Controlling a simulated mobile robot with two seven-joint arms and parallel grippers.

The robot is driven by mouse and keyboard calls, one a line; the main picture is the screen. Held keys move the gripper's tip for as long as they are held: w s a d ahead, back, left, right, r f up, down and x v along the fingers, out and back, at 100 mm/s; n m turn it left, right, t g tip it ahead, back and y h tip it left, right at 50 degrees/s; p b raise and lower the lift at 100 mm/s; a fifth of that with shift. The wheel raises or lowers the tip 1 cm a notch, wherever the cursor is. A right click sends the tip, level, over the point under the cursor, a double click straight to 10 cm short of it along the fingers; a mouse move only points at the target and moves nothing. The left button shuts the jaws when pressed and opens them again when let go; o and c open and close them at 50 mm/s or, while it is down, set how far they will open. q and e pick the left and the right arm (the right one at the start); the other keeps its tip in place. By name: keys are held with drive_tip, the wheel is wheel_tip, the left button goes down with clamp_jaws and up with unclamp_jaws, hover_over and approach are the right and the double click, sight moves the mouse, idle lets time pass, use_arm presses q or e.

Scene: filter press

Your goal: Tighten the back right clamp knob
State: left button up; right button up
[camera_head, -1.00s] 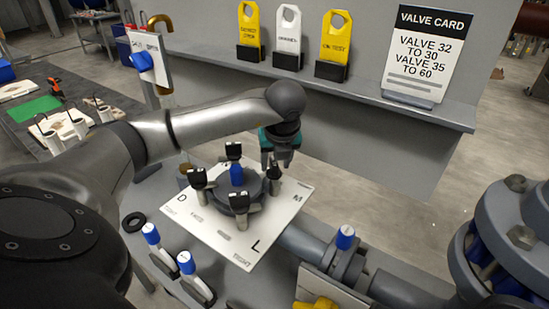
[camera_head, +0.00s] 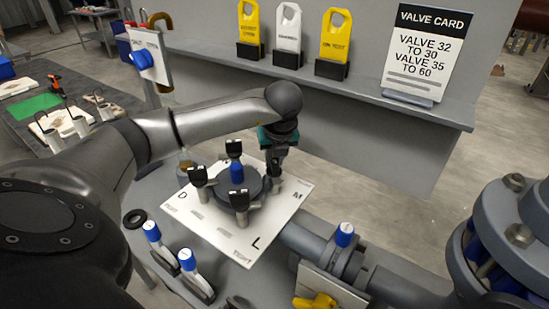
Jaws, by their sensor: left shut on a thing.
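The filter press is a dark round housing (camera_head: 252,187) with a blue centre piece (camera_head: 237,172), on a white plate (camera_head: 222,236) lettered D, M and L. Black clamp knobs stand around it at the back (camera_head: 233,148), left (camera_head: 197,176) and front (camera_head: 238,196). My left gripper (camera_head: 274,174) points down at the clamp on the housing's right side, towards the M corner. It is shut on that clamp's knob, which the fingers mostly hide. My right gripper is out of view.
Blue-handled valves (camera_head: 152,232) stand on the grey bench before the plate, with another blue-topped valve (camera_head: 344,236) on the pipe at the right. A shelf behind holds yellow and white tags (camera_head: 334,36) and a valve card (camera_head: 426,50). A large flanged pipe (camera_head: 505,225) stands right.

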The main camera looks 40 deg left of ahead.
use_arm(q)
clamp_jaws()
